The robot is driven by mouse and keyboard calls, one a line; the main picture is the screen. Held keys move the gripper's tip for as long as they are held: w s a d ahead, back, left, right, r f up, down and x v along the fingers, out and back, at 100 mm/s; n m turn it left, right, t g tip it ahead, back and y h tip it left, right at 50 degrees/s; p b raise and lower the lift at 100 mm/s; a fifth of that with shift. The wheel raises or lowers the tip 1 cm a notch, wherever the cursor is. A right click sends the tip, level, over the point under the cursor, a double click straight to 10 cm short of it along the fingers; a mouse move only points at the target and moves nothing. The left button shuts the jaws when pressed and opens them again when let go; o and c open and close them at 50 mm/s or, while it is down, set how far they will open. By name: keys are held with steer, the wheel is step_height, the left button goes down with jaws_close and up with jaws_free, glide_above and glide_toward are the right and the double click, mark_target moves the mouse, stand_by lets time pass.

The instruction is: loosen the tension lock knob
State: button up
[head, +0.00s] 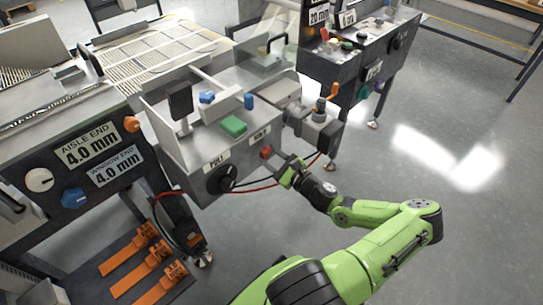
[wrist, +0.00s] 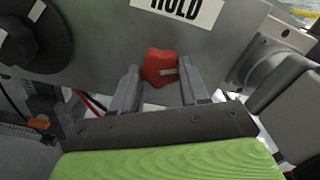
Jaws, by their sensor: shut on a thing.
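The red lobed knob (wrist: 159,68) sits on the grey panel under the HOLD label (wrist: 178,8). In the head view the red knob (head: 265,152) shows at the lower right of the panel, below its HOLD label (head: 260,136). My gripper (wrist: 160,84) has its two grey fingers on either side of the red knob, shut on it. In the head view my gripper (head: 284,166) reaches the panel from the lower right. The knob's shaft is hidden.
A grey cylindrical fitting (wrist: 275,50) is close on the right. Red and black cables hang below. Open floor (head: 420,190) lies to the right.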

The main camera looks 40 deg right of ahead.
steer(key=n, duration=1.2)
steer(key=shift+n, duration=0.3)
steer(key=shift+r, duration=0.1)
stand_by(0.3)
steer(key=o, duration=1.1)
steer(key=shift+c, duration=0.2)
steer(key=s+p, duration=0.2)
steer(key=s, duration=1.3)
steer(key=shift+s+d+p, duration=0.25)
steer(key=shift+s+p, duration=0.05)
steer(key=shift+s, duration=0.05)
